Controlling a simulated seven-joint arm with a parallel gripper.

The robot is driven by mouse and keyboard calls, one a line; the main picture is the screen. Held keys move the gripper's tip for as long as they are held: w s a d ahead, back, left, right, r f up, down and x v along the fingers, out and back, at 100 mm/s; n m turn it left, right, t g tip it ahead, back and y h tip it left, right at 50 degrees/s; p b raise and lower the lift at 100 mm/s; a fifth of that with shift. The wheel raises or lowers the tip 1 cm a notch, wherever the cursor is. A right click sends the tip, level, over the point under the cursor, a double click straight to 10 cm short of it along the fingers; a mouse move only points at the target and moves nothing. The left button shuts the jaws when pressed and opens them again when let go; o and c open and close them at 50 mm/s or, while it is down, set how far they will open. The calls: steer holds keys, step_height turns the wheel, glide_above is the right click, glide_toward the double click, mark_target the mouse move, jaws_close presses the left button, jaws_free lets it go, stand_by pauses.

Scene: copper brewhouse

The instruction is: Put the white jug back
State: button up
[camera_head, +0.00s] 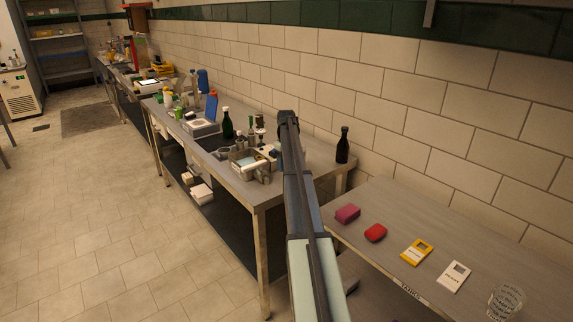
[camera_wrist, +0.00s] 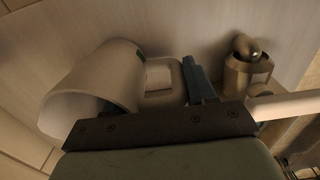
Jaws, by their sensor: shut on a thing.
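The white jug (camera_wrist: 92,88) fills the left of the wrist view, tilted in that picture, with its open end toward the lower left. Its handle (camera_wrist: 162,75) lies between the fingers of my gripper (camera_wrist: 160,92). My gripper is shut on the jug; one blue-grey finger shows right of the handle, and the other is mostly hidden by the jug. In the head view my gripper (camera_head: 288,118) is over the far right part of the steel bench (camera_head: 262,198). I cannot make out the jug clearly there because my arm blocks the view.
A brass-coloured vessel (camera_wrist: 245,72) stands close right of my gripper in the wrist view. In the head view, a dark bottle (camera_head: 343,146) stands at the bench's right end, and a box (camera_head: 244,160) and several bottles crowd its left. A lower table (camera_head: 450,235) holds small items.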

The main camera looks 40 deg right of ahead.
steer(key=o, duration=1.4)
steer(key=shift+f, duration=0.1)
step_height(320, 180, up, 12)
steer(key=shift+r, duration=0.15)
